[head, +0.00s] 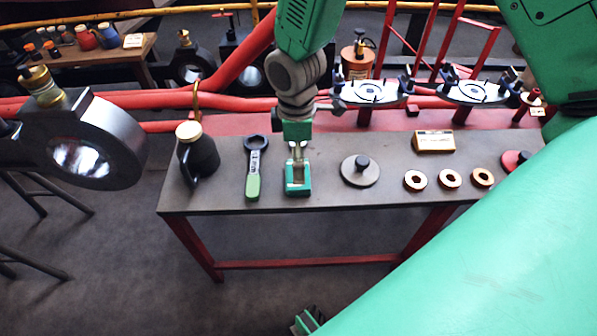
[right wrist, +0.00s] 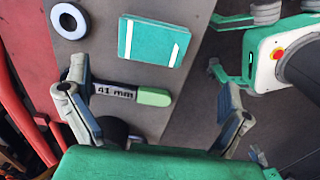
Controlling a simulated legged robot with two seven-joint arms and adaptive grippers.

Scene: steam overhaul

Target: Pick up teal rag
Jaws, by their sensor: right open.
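The teal rag (head: 297,190) lies folded on the grey workbench (head: 225,200), right of a green-handled spanner. My right gripper (head: 297,153) comes down from the top of the head view and partly covers the rag. In its wrist view the right gripper (right wrist: 144,64) has its two fingers wide apart with nothing between them. The rag shows beyond the fingertips. Part of my left gripper (head: 308,321) shows low at the bottom edge of the head view, apart from the rag; its jaws are unclear.
The spanner (head: 254,168) marked 41 mm and a black oil can (head: 199,157) stand left of the rag. A knobbed disc (head: 360,171) and brass rings (head: 415,181) lie to the right. Red pipes (head: 150,103) run behind. The bench's near edge is close to the rag.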

